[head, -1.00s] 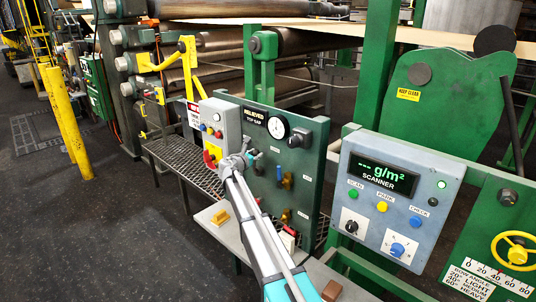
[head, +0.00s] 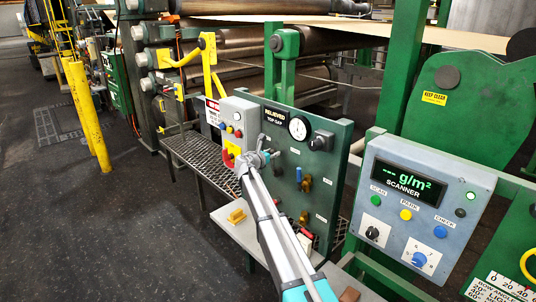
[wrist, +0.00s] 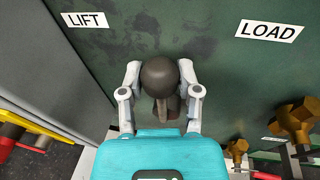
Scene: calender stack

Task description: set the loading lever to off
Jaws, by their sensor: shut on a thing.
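The loading lever (wrist: 159,74) shows in the wrist view as a dark round knob on a short stem against the green panel (wrist: 215,70). It stands between a LIFT label (wrist: 84,20) at upper left and a LOAD label (wrist: 270,31) at upper right. My gripper (wrist: 161,92) is shut on the lever, one finger on each side of the knob. In the head view my gripper (head: 257,160) is at the left part of the green panel (head: 322,165) and mostly hides the lever. The lever's exact setting cannot be told.
A grey box with a red handle on yellow (head: 231,155) stands close left of my gripper. Brass valves (wrist: 293,122) are to the right on the panel. A gauge (head: 299,128) and black knob (head: 321,141) sit above. The scanner box (head: 421,205) is farther right.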

